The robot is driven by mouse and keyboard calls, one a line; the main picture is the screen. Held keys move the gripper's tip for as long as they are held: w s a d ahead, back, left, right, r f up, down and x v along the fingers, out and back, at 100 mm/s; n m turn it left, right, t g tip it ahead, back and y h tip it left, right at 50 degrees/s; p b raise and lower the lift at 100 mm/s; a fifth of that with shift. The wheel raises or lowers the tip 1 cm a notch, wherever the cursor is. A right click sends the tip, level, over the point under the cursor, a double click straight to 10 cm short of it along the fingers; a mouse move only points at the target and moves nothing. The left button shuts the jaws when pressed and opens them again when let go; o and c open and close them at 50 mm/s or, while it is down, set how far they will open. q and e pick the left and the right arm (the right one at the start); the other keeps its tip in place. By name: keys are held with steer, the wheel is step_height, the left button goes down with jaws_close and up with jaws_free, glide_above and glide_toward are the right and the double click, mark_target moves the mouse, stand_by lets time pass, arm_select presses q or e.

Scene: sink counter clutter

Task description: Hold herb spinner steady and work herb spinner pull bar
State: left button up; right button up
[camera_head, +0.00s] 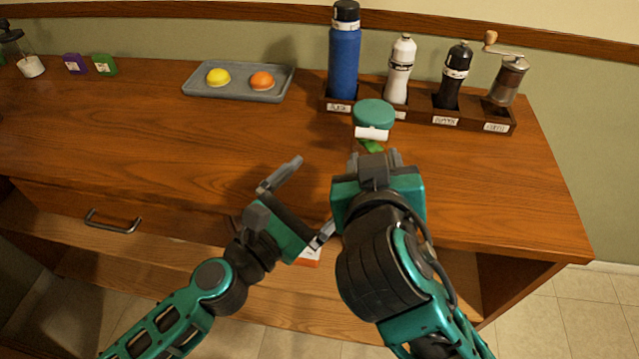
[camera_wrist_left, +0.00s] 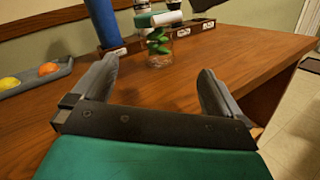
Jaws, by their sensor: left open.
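The herb spinner (camera_head: 373,113) stands on the counter in front of the rack. It has a teal lid, a white pull bar (camera_head: 372,133) at its front and green herbs inside. In the left wrist view the clear jar of the spinner (camera_wrist_left: 158,52) shows upright between my left fingers, farther off. My left gripper (camera_head: 316,193) is open and empty, to the left of and nearer than the spinner. My right gripper (camera_head: 376,160) is just in front of the spinner and hides its lower part in the head view. Its fingertips are mostly hidden, so contact cannot be told.
A dark rack (camera_head: 420,112) behind the spinner holds a blue bottle (camera_head: 344,60), white and black mills and a hand grinder (camera_head: 507,80). A grey tray (camera_head: 240,92) with a yellow and an orange item lies back left. The left-middle counter is clear.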

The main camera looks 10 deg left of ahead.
mark_target(360, 146)
arm_select(q)
steer(key=n, duration=0.1)
steer(key=w+n, duration=0.1)
steer(key=w+f+n, duration=0.1)
steer(key=n, duration=0.1)
steer(key=shift+w+d+f+y, duration=0.1)
steer(key=shift+d+y, duration=0.15)
steer(key=shift+y, duration=0.15)
steer(key=shift+w+d, duration=0.1)
steer(key=shift+w, duration=0.1)
steer(key=x, duration=1.2)
steer(key=shift+w+d+f, duration=0.1)
steer(key=shift+w+d, duration=0.1)
steer(key=shift+w, duration=0.05)
steer(key=c, duration=1.2)
